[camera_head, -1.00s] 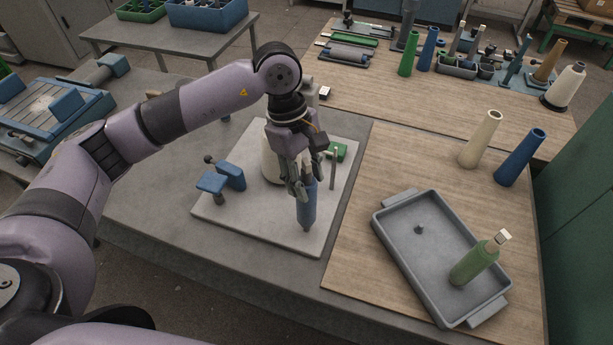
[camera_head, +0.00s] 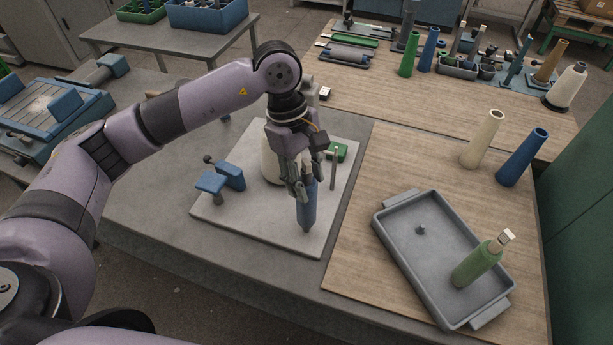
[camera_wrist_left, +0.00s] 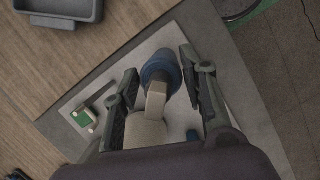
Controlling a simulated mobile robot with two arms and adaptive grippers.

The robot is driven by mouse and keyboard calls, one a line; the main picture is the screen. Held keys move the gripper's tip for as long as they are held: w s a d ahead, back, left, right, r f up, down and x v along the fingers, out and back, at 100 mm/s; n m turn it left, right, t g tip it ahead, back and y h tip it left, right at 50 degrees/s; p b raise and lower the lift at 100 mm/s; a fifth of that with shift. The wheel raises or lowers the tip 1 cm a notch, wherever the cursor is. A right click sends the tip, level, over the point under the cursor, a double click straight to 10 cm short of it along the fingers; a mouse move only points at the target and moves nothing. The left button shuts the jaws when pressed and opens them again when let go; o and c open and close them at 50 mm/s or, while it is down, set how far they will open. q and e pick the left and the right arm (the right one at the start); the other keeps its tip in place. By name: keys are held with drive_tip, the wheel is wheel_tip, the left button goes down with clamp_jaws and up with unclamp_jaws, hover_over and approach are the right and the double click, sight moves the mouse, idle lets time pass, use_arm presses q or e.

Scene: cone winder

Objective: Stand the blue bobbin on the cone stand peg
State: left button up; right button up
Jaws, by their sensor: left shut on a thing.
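My left gripper (camera_head: 302,184) is shut on the blue bobbin (camera_head: 307,211), which hangs almost upright over the front part of a pale plate (camera_head: 265,224). I cannot tell whether its lower end touches the plate. My right gripper is not in view.
A blue clamp-like fixture (camera_head: 212,183) is at left. A grey tray (camera_head: 392,248) with a tagged green bobbin (camera_head: 476,264) lies right. Cream (camera_head: 482,140) and blue (camera_head: 522,158) tubes stand behind it.

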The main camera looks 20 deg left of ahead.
use_arm(q)
drive_tip(key=shift+f, duration=0.1)
idle(0.4)
drive_tip(key=shift+f+b, duration=1.25)
drive_tip(key=shift+b, duration=1.05)
idle(1.5)
drive_tip(key=shift+b, duration=0.4)
idle(0.5)
idle(0.4)
drive_tip(key=o, duration=1.1)
drive_tip(key=o, duration=0.7)
drive_tip(key=shift+c, duration=0.2)
